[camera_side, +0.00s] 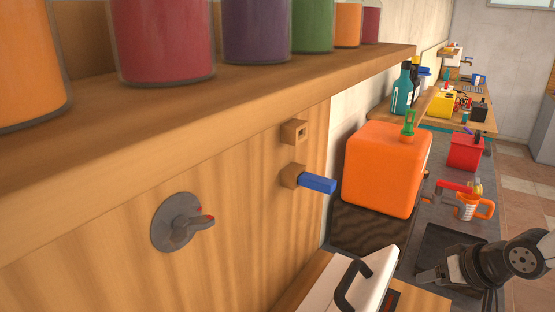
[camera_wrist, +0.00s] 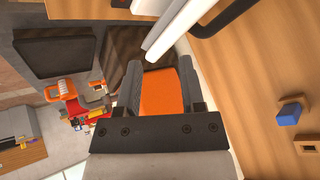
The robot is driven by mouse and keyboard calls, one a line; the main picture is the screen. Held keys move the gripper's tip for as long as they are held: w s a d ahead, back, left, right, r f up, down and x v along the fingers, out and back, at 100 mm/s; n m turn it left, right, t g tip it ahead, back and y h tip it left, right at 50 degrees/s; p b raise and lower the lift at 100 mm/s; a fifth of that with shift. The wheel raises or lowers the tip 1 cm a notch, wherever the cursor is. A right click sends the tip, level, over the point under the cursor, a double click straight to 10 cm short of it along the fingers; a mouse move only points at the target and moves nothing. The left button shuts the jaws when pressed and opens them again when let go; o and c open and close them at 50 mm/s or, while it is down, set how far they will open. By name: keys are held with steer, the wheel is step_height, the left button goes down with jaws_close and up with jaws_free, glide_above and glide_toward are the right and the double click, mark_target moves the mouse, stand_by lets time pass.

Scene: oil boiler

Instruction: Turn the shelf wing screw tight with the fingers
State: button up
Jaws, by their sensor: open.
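The shelf wing screw appears to be the grey round fitting with a raised wing and a red tip (camera_side: 180,222), on the wooden panel under the shelf in the side view. I cannot make it out in the wrist view. My gripper (camera_side: 428,277) is at the lower right of the side view, well apart from the panel. In the wrist view my gripper (camera_wrist: 158,68) has its two grey fingers spread apart. The orange seen between them looks like the orange container beyond, not something held.
A blue peg (camera_side: 317,184) sticks out of a wooden block, below an empty square block (camera_side: 294,132). The shelf edge (camera_side: 230,85) overhangs the panel, with jars on top. A white lid with a black handle (camera_side: 352,284) and an orange container (camera_side: 380,170) stand between panel and arm.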

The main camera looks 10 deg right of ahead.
steer(key=s+d+f+n+g+h, duration=0.2)
steer(key=s+d+f+g, duration=0.2)
steer(key=s+d, duration=0.5)
steer(key=d, duration=0.2)
steer(key=shift+d+f, duration=0.25)
steer(key=shift+d, duration=0.05)
stand_by(0.4)
